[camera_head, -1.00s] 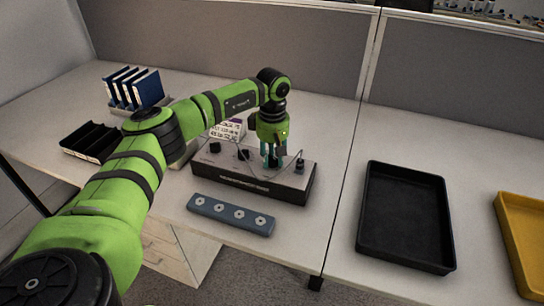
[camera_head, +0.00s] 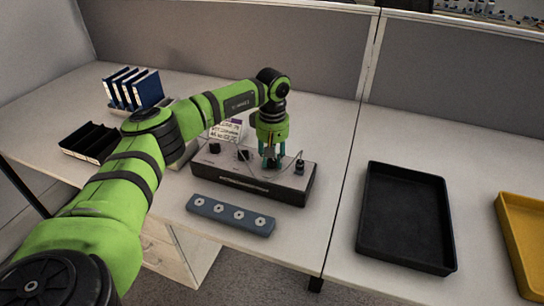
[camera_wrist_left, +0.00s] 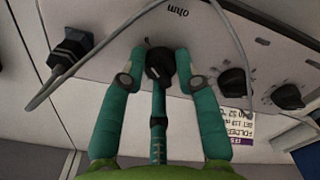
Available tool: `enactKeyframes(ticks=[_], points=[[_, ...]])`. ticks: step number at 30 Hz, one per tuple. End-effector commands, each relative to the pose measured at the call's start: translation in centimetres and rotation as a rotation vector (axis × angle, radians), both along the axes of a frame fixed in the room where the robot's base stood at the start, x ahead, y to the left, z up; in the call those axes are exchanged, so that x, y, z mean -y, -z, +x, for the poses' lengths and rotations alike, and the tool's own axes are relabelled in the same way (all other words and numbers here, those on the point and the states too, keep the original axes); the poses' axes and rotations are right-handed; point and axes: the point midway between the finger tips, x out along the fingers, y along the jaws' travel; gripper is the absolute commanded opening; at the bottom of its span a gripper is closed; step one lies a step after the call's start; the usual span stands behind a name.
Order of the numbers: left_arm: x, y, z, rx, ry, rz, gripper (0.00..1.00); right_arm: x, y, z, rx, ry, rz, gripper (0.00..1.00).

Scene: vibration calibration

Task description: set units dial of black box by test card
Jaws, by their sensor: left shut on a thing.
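The black box (camera_head: 225,178) has a grey top and dark front and stands on the desk. Its row of black dials shows in the left wrist view, with one dial (camera_wrist_left: 158,62) between the fingertips and two more dials (camera_wrist_left: 235,82) to the right. My left gripper (camera_head: 270,164) points down over the box, shut on that dial; the wrist view shows its fingertips (camera_wrist_left: 160,66) on either side. The dial's scale is partly hidden by the fingers. The test card (camera_head: 226,131) stands behind the box; in the wrist view it is upside down (camera_wrist_left: 236,126). My right gripper is out of view.
A black plug (camera_wrist_left: 70,48) with a grey cable sits on the box beside the held dial; the cable loops close to the fingers. A blue-grey block (camera_head: 230,215) with several round fittings lies in front. Black (camera_head: 405,220) and yellow (camera_head: 522,230) trays are right, blue binders (camera_head: 146,89) back left.

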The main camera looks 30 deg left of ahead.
Motion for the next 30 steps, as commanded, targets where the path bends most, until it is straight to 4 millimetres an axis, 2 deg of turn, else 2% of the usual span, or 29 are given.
enactKeyframes(ticks=[1,2,3,12,16,30], points=[[0.6,0.6,-0.5,-0.023,0.011,-0.009,0.0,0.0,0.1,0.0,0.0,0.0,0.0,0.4],[0.6,0.6,-0.5,-0.023,0.011,-0.009,0.44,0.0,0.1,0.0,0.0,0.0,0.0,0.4],[0.6,0.6,-0.5,-0.022,0.011,-0.008,0.56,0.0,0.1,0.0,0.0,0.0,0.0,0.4],[0.3,0.2,-0.2,-0.011,0.003,-0.007,0.56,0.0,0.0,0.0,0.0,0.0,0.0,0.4],[0.3,-0.6,-0.2,-0.008,0.002,-0.008,0.56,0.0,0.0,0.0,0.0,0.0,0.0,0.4],[0.5,-9.7,-0.2,-0.01,0.005,-0.007,0.56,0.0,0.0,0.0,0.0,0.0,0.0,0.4]])
